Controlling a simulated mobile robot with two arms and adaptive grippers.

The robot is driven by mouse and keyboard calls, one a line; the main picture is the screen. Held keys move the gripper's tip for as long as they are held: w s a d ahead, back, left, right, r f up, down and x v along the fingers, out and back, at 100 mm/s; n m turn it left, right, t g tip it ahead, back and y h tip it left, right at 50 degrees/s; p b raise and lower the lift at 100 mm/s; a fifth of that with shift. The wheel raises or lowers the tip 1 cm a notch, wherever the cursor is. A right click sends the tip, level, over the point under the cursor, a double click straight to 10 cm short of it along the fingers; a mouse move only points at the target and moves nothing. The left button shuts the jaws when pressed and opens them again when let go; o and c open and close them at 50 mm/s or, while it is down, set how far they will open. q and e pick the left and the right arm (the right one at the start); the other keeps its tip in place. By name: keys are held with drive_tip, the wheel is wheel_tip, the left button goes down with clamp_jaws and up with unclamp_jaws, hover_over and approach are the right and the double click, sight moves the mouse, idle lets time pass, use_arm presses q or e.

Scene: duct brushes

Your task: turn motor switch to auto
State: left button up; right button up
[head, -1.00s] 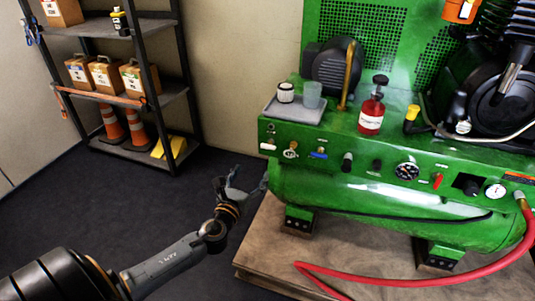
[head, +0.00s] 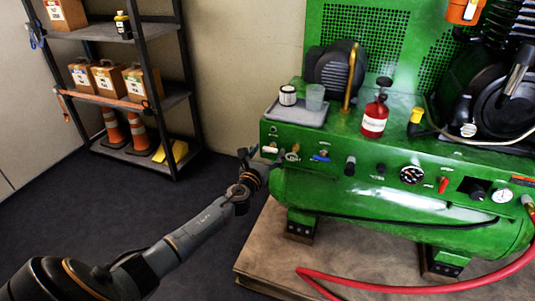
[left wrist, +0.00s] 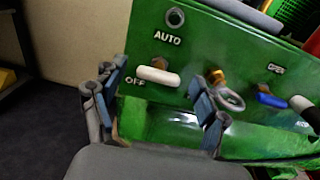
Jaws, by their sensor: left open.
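The motor switch is a white bar knob (left wrist: 158,76) on the green panel. It lies nearly level, its left end close to the OFF label (left wrist: 135,83). The AUTO label (left wrist: 168,38) is above it. In the head view the white knob (head: 270,149) shows at the panel's left end. My left gripper (head: 257,156) is in front of it. In the left wrist view my left gripper (left wrist: 159,74) is open, with one finger on each side of the knob. I cannot tell whether they touch it. My right gripper is out of view.
A grey tray (head: 297,114) with a filter and cup sits above. A red hose (head: 400,285) crosses the base. A shelf (head: 130,100) stands at left.

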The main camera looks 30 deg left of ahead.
use_arm(q)
drive_tip(key=c, duration=1.2)
drive_tip(key=shift+o, duration=0.2)
